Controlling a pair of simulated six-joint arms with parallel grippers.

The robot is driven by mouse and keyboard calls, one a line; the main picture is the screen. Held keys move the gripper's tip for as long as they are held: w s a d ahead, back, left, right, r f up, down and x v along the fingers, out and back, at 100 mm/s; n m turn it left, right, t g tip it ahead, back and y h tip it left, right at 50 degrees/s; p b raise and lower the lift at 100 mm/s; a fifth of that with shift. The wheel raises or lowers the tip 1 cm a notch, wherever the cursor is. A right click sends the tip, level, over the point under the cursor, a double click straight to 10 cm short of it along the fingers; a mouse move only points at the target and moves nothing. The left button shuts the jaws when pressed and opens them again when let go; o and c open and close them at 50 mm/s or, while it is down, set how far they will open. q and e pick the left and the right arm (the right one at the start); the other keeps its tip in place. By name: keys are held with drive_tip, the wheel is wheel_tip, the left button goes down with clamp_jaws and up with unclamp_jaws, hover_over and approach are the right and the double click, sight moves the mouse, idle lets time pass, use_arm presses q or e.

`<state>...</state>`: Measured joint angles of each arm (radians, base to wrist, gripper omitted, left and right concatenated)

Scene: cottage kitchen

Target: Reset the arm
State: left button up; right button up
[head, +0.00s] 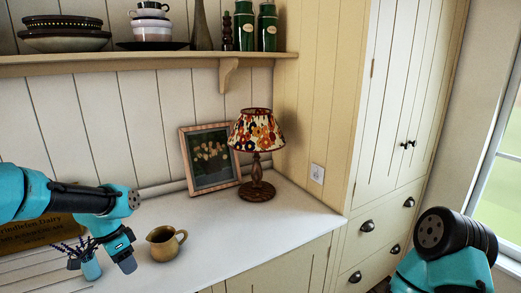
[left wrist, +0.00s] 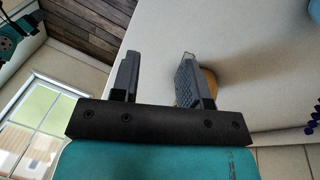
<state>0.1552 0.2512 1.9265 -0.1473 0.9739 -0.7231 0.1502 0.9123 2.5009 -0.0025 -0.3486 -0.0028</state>
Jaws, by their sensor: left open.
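My left gripper (head: 128,264) reaches in from the left above the white counter, just left of a small brown jug (head: 165,246). In the left wrist view its two fingers (left wrist: 158,58) stand apart with nothing between them. The jug shows partly in that view (left wrist: 209,82), behind the right-hand finger. My right arm shows at the lower right of the head view, but its gripper is out of view.
A small blue vase of lavender (head: 91,268) stands left of the left gripper. A lamp (head: 257,138) and framed picture (head: 209,158) stand farther back. A shelf (head: 150,64) with dishes hangs above. The counter (head: 235,222) right of the jug is clear.

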use_arm(q)
drive_tip(key=s+d+f+n+h, duration=0.1)
drive_tip(key=s+d+f+n, duration=0.3)
drive_tip(key=s+d+f, duration=0.45)
drive_tip(key=s+d+f+n, duration=0.1)
drive_tip(key=d+f, duration=0.2)
drive_tip(key=f, duration=0.5)
drive_tip(key=s+d+f+n, duration=0.2)
drive_tip(key=d+f, duration=0.1)
drive_tip(key=f, duration=0.6)
drive_tip(key=s+d+f+n+t, duration=0.1)
drive_tip(key=d+f, duration=0.3)
drive_tip(key=f, duration=0.5)
drive_tip(key=shift+s+f+n, duration=0.2)
drive_tip(key=shift+f+n, duration=0.05)
drive_tip(key=shift+n, duration=0.35)
